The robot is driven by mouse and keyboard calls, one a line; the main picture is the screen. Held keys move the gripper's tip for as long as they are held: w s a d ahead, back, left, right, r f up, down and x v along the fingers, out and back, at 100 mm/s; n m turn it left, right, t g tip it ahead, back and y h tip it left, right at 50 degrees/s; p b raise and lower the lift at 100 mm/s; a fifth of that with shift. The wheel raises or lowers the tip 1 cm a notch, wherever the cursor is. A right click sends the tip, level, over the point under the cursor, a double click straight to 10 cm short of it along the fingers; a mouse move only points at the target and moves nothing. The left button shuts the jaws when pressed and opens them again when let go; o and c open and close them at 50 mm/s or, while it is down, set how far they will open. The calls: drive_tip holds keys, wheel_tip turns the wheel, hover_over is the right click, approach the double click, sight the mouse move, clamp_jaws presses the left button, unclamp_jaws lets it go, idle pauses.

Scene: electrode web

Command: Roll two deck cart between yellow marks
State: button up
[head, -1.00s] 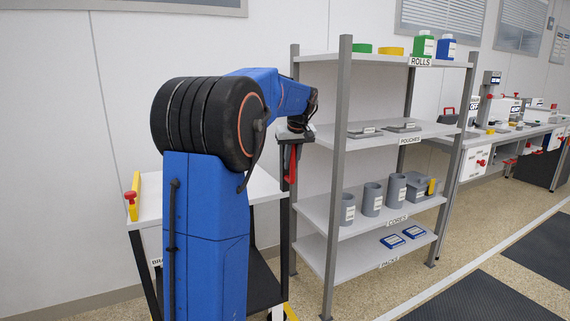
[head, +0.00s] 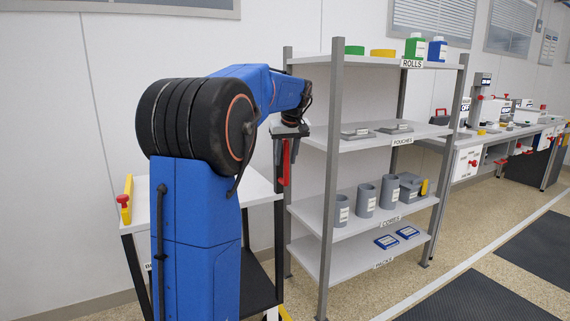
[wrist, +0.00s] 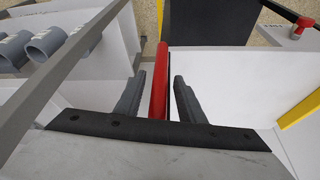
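The two deck cart (head: 262,186) stands in front of the wall, left of the shelf. It has a white top deck, dark legs and a black lower deck (head: 258,285), and is partly hidden behind my arm. A red upright handle (head: 286,162) is at its right side. My gripper (head: 289,131) is over this handle. In the wrist view the red handle (wrist: 159,85) runs between the two fingers of my gripper (wrist: 158,88), with narrow gaps on both sides. A yellow mark (head: 284,313) on the floor shows at the cart's lower right; any others are hidden.
A grey shelf (head: 330,180) with rolls, pouches, cores and packs stands close to the cart's right. A workbench (head: 500,140) is farther right. Open floor with dark mats (head: 475,300) lies at front right.

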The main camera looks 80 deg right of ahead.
drive_tip(key=v, duration=1.4)
drive_tip(key=shift+r, duration=0.2)
